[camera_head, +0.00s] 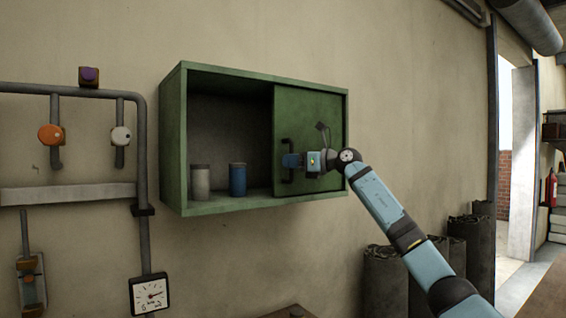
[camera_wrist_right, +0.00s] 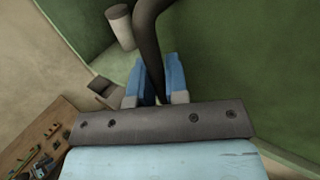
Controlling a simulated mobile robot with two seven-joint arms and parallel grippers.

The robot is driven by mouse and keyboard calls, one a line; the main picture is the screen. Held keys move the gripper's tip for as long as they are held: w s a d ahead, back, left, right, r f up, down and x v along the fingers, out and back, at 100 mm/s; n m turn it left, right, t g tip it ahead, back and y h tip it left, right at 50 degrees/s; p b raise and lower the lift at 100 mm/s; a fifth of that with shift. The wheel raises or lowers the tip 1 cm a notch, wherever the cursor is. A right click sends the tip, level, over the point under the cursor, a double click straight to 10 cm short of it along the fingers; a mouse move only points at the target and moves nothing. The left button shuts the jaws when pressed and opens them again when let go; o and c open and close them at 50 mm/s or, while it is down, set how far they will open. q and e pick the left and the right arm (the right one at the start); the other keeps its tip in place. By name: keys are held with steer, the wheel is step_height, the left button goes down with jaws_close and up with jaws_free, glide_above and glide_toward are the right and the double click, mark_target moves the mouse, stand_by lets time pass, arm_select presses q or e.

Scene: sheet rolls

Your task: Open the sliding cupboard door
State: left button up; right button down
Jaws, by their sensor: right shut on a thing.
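A green wall cupboard (camera_head: 228,208) hangs on the wall. Its green sliding door (camera_head: 310,105) covers the right part, and the left part stands open. A dark vertical bar handle (camera_head: 287,147) is on the door near its left edge. My right gripper (camera_head: 292,160) is shut on the handle; in the right wrist view the dark handle (camera_wrist_right: 149,50) passes between the blue fingers (camera_wrist_right: 155,82). Inside the open part stand a grey canister (camera_head: 200,183) and a blue canister (camera_head: 238,180). My left gripper is not in view.
Pipes with an orange valve knob (camera_head: 50,134), a white knob (camera_head: 121,136) and a gauge (camera_head: 151,294) are on the wall at left. Dark rolls (camera_head: 385,280) stand below right, near a doorway. A wooden bench with tools (camera_wrist_right: 38,145) shows in the wrist view.

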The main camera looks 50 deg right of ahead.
steer(key=c, duration=1.1)
jaws_free()
steer(key=shift+c, duration=0.2)
steer(key=shift+s+d, duration=0.1)
steer(key=b+v, duration=0.7)
steer(key=v, duration=0.6)
steer(key=shift+s, duration=0.3)
steer(key=shift+d, duration=0.1)
